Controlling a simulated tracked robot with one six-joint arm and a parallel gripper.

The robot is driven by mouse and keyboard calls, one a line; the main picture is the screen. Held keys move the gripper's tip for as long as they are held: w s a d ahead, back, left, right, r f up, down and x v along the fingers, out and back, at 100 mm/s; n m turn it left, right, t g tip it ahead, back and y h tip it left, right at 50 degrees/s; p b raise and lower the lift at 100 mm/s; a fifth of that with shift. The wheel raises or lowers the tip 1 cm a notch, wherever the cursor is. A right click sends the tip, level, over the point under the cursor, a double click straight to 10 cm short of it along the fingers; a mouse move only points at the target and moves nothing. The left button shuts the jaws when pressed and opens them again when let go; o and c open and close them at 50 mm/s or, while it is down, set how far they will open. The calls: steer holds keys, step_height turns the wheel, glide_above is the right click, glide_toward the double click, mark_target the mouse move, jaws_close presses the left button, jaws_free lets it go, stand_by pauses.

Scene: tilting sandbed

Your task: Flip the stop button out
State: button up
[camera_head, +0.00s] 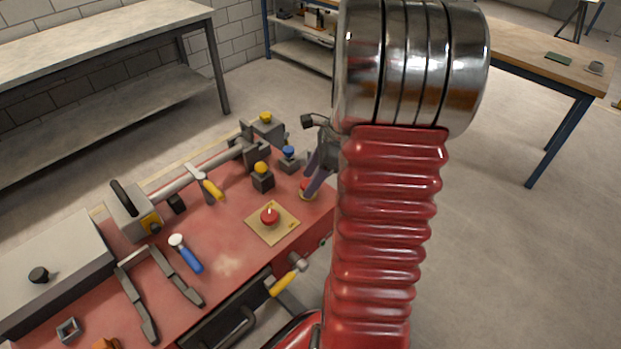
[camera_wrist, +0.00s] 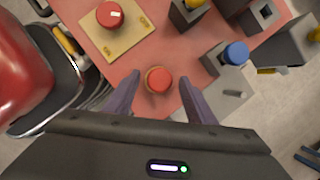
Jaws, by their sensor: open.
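A round red button (camera_wrist: 159,78) in a tan ring sits on the red bench top. In the wrist view it lies between the two purple fingers of my gripper (camera_wrist: 161,82), which stand apart with gaps on both sides. In the head view the same button (camera_head: 307,186) is near the bench's right edge, partly hidden by my gripper (camera_head: 315,178). I cannot tell how far the fingertips are above the bench. A second red knob with a white mark (camera_wrist: 110,14) sits on a yellow plate with lettering; it also shows in the head view (camera_head: 269,216).
A blue-topped block (camera_wrist: 235,55) stands right of my right finger in the wrist view. A yellow-topped block (camera_head: 262,178) is near it.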

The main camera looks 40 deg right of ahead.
steer(key=shift+c, duration=0.4)
jaws_close()
